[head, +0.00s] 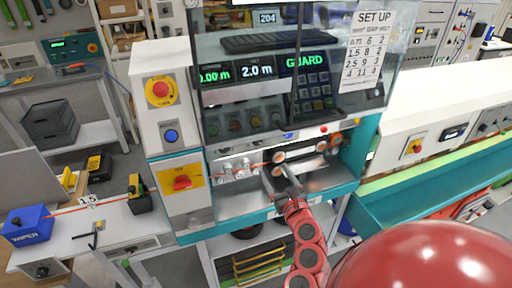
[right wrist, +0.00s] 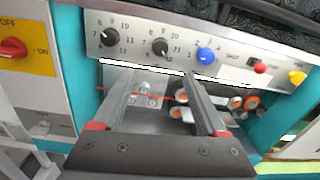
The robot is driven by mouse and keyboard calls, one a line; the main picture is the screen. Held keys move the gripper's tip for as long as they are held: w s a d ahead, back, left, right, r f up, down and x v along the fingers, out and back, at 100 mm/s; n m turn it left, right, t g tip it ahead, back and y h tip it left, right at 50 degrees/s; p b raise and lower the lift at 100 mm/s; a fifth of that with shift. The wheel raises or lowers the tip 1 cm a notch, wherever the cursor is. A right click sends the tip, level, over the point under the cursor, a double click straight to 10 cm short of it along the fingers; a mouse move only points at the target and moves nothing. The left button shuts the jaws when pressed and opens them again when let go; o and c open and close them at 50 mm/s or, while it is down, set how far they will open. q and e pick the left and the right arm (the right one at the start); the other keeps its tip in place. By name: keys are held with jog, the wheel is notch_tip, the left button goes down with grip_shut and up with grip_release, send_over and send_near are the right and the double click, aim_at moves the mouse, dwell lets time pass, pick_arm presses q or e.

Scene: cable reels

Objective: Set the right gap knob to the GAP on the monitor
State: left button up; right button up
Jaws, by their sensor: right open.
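In the right wrist view a grey panel carries two black knobs with number scales, a left one (right wrist: 109,37) and a right one (right wrist: 160,46). A blue knob (right wrist: 206,56) sits right of them. The knob labels and exact pointer settings are too small to read. My right gripper (right wrist: 158,75) is open and empty, its fingertips just below the panel, apart from the knobs. In the head view my right gripper (head: 281,178) is in front of the machine's open bay. The monitor (head: 300,65) shows 0.00 m, 2.0 m and GUARD; I read no GAP value there. My left gripper is out of view.
A SET UP card (head: 370,48) lists GAP and BELT columns. An orange cable (right wrist: 150,96) runs through the bay past rollers (right wrist: 190,115). A red switch (right wrist: 13,47) is at the left; red (right wrist: 260,68) and yellow (right wrist: 297,77) buttons are at the right.

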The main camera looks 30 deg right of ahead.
jog(key=b, duration=0.8)
send_near(258, 141)
jog(key=p+x, duration=0.2)
jog(key=x, duration=0.5)
jog(key=shift+w, duration=0.3)
jog(key=shift+w+d+f+p, duration=0.1)
jog(key=shift+w+d+p, duration=0.1)
jog(key=shift+w+p, duration=0.25)
grip_shut()
